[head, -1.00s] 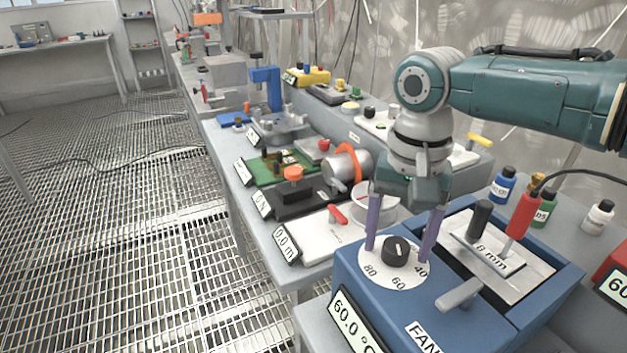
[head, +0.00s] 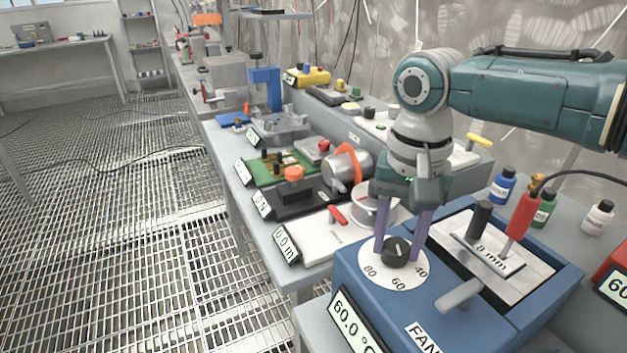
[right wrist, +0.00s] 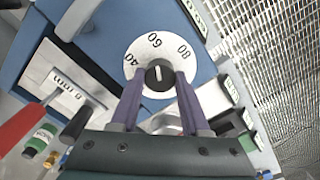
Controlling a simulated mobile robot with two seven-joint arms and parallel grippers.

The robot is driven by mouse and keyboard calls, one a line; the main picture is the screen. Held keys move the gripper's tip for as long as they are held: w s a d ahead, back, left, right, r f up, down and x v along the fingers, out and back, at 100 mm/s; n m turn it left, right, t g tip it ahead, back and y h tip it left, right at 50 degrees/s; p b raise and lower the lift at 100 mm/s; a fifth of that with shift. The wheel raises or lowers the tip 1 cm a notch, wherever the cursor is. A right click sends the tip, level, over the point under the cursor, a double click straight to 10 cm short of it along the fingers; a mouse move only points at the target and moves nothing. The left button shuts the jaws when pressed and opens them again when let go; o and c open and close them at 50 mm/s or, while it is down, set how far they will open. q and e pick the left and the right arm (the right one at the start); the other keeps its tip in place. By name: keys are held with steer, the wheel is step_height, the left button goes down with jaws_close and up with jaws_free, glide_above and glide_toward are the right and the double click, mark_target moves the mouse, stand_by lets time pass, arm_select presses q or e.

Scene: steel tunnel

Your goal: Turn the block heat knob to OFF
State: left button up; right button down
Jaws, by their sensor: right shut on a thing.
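The block heat knob (head: 397,250) is a black round knob on a white dial (head: 378,279) marked 40, 60 and 80. The dial is on top of a blue block unit (head: 367,302) whose display (head: 355,325) reads 60.0 °C. My right gripper (head: 397,245) points down at the dial, its purple fingers shut on the knob, one on each side. The right wrist view also shows the knob (right wrist: 158,76) between both fingertips, its white pointer line toward the 60 mark. An OFF mark is not visible. My left gripper is not in view.
Beside the dial on the blue unit are a grey lever (head: 462,295), a black post (head: 481,218) and a red probe (head: 522,215) with a cable. Bottles (head: 502,184) stand behind it. A white device with a red lever (head: 336,216) is close on the left.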

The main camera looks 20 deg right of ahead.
steer(key=shift+r+n+p, duration=0.1)
steer(key=shift+n+p, duration=0.4)
steer(key=shift+n, duration=0.5)
steer(key=n, duration=0.2)
steer(key=shift+n+p, duration=0.3)
steer(key=shift+p, duration=0.1)
steer(key=n+p, duration=0.1)
steer(key=n, duration=1.1)
steer(key=shift+n, duration=0.4)
steer(key=n, duration=0.3)
steer(key=shift+a, duration=0.1)
steer(key=shift+n, duration=1.7)
